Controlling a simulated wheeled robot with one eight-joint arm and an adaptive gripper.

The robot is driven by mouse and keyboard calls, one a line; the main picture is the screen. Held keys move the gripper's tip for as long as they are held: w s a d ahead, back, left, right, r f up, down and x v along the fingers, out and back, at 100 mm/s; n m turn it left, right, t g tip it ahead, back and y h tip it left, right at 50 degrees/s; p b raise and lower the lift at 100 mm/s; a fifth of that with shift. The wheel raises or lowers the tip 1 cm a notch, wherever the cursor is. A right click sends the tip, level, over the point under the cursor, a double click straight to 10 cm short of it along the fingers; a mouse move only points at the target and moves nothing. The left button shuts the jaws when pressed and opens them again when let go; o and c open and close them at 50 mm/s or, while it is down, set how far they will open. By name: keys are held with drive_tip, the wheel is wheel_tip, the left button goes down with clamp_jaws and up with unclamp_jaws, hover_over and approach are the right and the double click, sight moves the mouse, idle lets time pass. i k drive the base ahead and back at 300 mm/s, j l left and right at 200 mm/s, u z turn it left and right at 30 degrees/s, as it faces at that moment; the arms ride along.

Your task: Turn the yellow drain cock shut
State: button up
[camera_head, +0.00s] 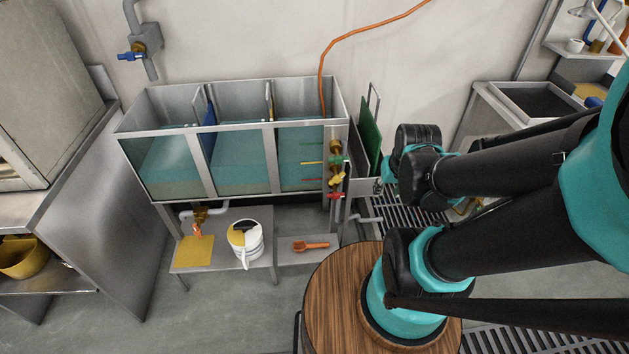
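The yellow drain cock (336,179) is on the right end of the glass-fronted water tank (196,129). Its small handle looks slanted; at this size I cannot tell how far it is turned. A green handle (338,160) sits just above it and a red handle (336,195) just below. My arm reaches in from the right, and its dark wrist part is to the right of the cocks, apart from them.
A green board (370,135) stands right of the tank, near my wrist. A lower shelf (260,215) holds a white bucket (245,241), a yellow cloth (194,251) and an orange brush (311,246). An orange hose (340,40) drops into the tank. A round wooden top (335,290) is in front.

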sight(338, 178)
drive_tip(key=k+l+u, duration=0.15)
drive_tip(key=u, duration=0.3)
drive_tip(key=k+l+u, duration=0.2)
drive_tip(key=u, duration=0.25)
drive_tip(key=k+l+u, duration=0.2)
drive_tip(key=u, duration=0.25)
drive_tip(key=k+l, duration=0.15)
drive_tip(key=k, duration=0.25)
drive_tip(key=k+l, duration=0.2)
drive_tip(key=k, duration=0.2)
